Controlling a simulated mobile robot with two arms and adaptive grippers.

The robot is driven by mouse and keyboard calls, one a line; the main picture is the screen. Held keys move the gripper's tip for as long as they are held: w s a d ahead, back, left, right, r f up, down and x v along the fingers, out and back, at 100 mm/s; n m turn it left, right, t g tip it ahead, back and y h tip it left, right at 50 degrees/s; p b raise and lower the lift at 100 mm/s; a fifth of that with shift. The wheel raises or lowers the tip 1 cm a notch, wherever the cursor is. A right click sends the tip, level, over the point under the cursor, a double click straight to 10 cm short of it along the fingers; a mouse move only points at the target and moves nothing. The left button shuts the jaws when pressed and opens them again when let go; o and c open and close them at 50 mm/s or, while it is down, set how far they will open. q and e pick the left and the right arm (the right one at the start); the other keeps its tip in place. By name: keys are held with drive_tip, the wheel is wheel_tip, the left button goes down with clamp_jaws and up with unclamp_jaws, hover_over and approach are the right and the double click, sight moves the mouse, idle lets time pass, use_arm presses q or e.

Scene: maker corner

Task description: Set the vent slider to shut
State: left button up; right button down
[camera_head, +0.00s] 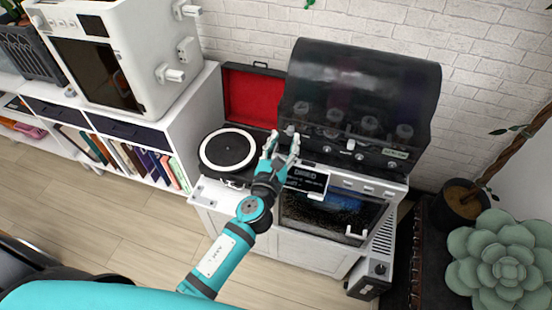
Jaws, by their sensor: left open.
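My left gripper (282,147) is open, its fingers spread and pointing up and away. It is over the front edge of the white machine (312,250) with a dark smoked hood (360,80). A small dark display (306,180) with white lettering is just right of the gripper. Several small white controls (368,187) line the front strip right of the display. Several knobs sit on the dark panel under the hood. I cannot tell which part is the vent slider or how it is set; the gripper and arm hide part of the front. My right gripper is not in view.
A turntable (229,149) with an open red-lined lid (252,96) is left of the gripper. A white boxy machine (150,45) stands on the bookshelf at left. A dark pot (458,206) and a large succulent (502,262) are at right.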

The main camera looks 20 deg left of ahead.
use_arm(q)
drive_tip(key=s, duration=0.9)
drive_tip(key=shift+s+a, duration=0.15)
drive_tip(key=shift+f, duration=0.1)
